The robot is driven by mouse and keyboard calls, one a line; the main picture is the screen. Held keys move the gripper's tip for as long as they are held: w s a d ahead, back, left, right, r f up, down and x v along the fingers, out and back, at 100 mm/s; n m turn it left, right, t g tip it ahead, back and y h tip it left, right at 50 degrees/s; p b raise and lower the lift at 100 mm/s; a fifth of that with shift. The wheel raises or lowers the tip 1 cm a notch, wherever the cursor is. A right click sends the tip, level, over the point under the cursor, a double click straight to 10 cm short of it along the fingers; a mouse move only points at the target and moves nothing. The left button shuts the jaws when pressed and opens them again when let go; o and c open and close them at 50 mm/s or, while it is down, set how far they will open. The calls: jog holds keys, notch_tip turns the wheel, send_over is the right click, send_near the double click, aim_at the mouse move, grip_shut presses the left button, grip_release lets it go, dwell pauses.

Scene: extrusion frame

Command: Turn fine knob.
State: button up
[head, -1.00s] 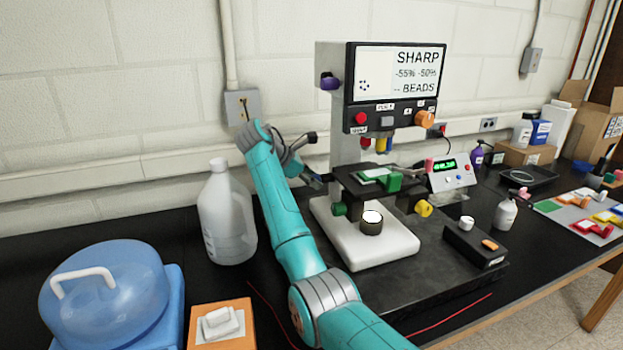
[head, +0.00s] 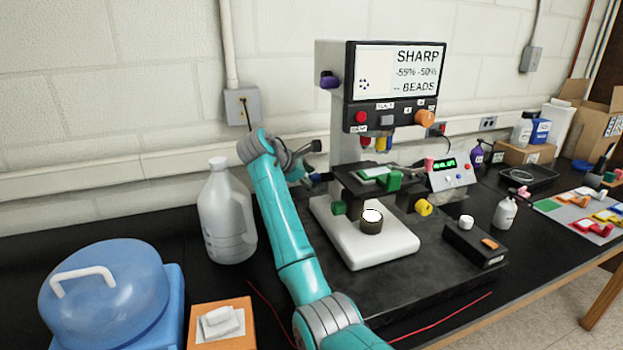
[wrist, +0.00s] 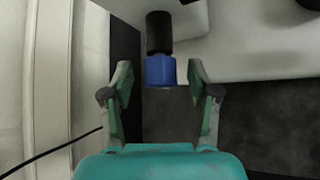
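A blue knob (wrist: 160,71) on a black cylinder shows in the wrist view, and a small blue spot of it shows behind the microscope base's left side in the head view (head: 317,178). No label on it is readable. My gripper (wrist: 161,68) is open, with a fingertip on each side of the blue knob and a gap on both sides. In the head view my gripper is mostly hidden behind my arm. The microscope (head: 333,110) has a screen (head: 402,72) reading SHARP and BEADS. A green knob (head: 338,208) and a yellow knob (head: 424,207) sit low on it.
A white jug (head: 226,220) stands left of my arm. A control box (head: 450,178) and a black box (head: 476,243) stand to the right. A dark cable (wrist: 50,153) runs at lower left.

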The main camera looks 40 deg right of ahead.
jog(key=shift+a, duration=0.1)
jog(key=v, duration=1.2)
